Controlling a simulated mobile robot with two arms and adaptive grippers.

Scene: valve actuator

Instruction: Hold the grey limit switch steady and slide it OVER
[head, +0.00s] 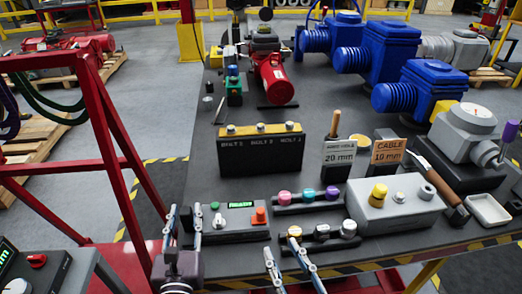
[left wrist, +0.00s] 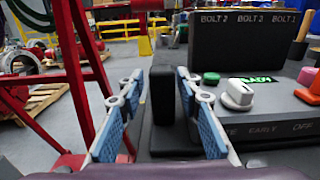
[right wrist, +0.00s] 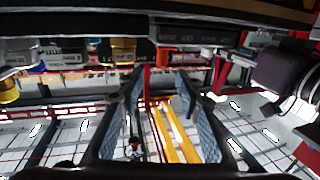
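I cannot say for certain which part is the grey limit switch. A light grey knob-like piece (left wrist: 238,92) stands on the control box with the green READY display; it also shows in the head view (head: 218,220). My left gripper (head: 185,211) is at the left end of that box, fingers apart. In the left wrist view a dark upright block (left wrist: 163,95) shows between its fingers, with narrow gaps; contact is not visible. My right gripper (head: 280,246) is at the table's front edge, fingers apart. The right wrist view shows nothing between them.
A bolt rack (head: 261,152) stands behind the control box. A red frame (head: 105,130) stands left. Blue actuators (head: 388,50) fill the back.

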